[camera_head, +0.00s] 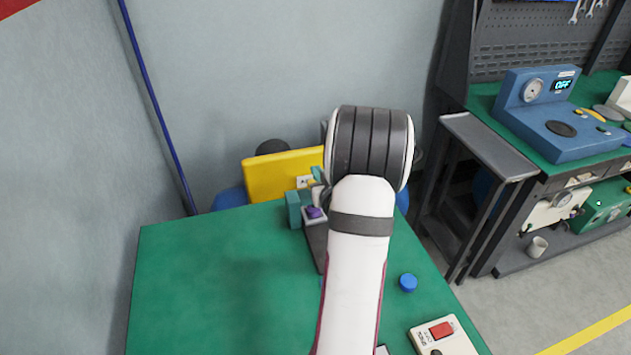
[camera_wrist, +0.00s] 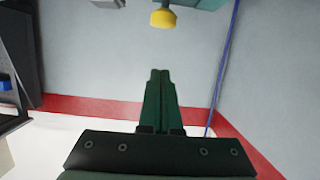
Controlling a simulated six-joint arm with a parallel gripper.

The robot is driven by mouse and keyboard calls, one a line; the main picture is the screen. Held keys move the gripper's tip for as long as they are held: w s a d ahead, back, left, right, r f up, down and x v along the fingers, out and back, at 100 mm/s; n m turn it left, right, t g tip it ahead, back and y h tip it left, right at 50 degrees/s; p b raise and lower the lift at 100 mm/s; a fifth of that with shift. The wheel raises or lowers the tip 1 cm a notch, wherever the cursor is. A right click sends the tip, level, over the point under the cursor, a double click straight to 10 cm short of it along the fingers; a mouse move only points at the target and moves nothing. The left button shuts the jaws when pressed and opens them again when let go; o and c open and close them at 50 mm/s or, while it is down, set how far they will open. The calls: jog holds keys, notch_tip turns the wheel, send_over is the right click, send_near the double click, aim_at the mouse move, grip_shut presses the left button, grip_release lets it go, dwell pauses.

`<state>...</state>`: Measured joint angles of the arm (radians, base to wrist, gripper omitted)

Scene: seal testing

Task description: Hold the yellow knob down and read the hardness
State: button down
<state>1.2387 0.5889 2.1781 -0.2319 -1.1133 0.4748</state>
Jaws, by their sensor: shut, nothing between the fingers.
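In the wrist view, the yellow knob (camera_wrist: 163,18) shows at the top edge, below a partly cut-off teal-grey body. My gripper (camera_wrist: 159,72) has its two green fingers together, with nothing between them. The fingertips point toward the knob and look apart from it in the picture; the depth between them is hard to tell. In the head view, my arm covers much of a dark-based device (camera_head: 317,240) on the green table (camera_head: 205,265). The yellow knob cannot be made out there, and no hardness reading is legible.
A purple knob (camera_head: 314,212) and a teal block (camera_head: 293,210) are left of my arm. A yellow panel (camera_head: 270,177) stands behind. A blue cap (camera_head: 408,283) and a red-switch box (camera_head: 425,336) lie to the right. The table's left side is clear. A blue machine (camera_head: 560,143) reads OFF.

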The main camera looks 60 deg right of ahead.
jog(key=f, duration=0.1)
jog(key=w+d+f, duration=0.1)
jog(key=f, duration=0.2)
jog(key=shift+w+d, duration=0.3)
jog(key=shift+d, duration=0.05)
jog(key=shift+f, duration=0.35)
